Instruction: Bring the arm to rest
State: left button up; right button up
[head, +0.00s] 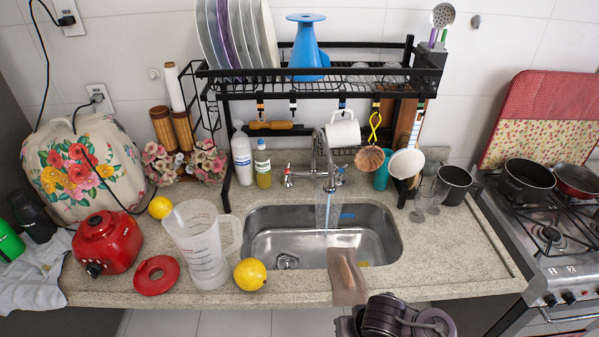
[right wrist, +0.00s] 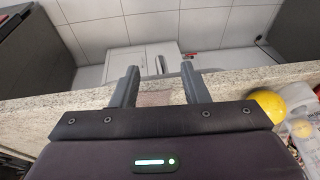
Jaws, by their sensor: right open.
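My right arm (head: 395,318) shows at the bottom edge of the head view, in front of the counter and to the right of the brown cloth. Its fingers cannot be made out there. In the right wrist view my right gripper (right wrist: 159,72) is open, with its two grey fingers apart and nothing held between them. Beyond and below the fingers are the counter's front edge (right wrist: 225,85) and a brown patch (right wrist: 153,98) that looks like the cloth. My left gripper is in neither view.
A brown cloth (head: 347,280) lies over the sink's (head: 385,225) front edge. A yellow fruit (head: 250,274), a clear pitcher (head: 200,245) and a red blender base (head: 107,242) stand left. A black rack (head: 320,75) spans the sink. The stove (head: 560,245) is right. Front right counter is clear.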

jog(key=s+f+g+y+b, duration=0.1)
jog(key=s+f+b, duration=0.35)
jog(key=f, duration=1.15)
jog(key=s+f+g+y+b, duration=0.1)
jog(key=s+f+b, duration=0.3)
jog(key=f, duration=1.2)
pick_arm(q)
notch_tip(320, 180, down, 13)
jog(key=b, duration=0.3)
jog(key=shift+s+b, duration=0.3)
jog(key=shift+b, duration=0.1)
pick_arm(e)
jog(key=s+d+f+n+h, duration=0.1)
jog(key=s+d+f, duration=0.4)
jog(key=s+f, duration=0.4)
jog(key=s+d+f+h, duration=0.2)
jog(key=s+d+f, duration=0.4)
jog(key=s+f, duration=0.4)
jog(key=s, duration=0.2)
jog(key=shift+s+n, duration=0.4)
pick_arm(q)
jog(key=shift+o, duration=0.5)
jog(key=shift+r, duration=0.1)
pick_arm(e)
jog(key=shift+c, duration=0.5)
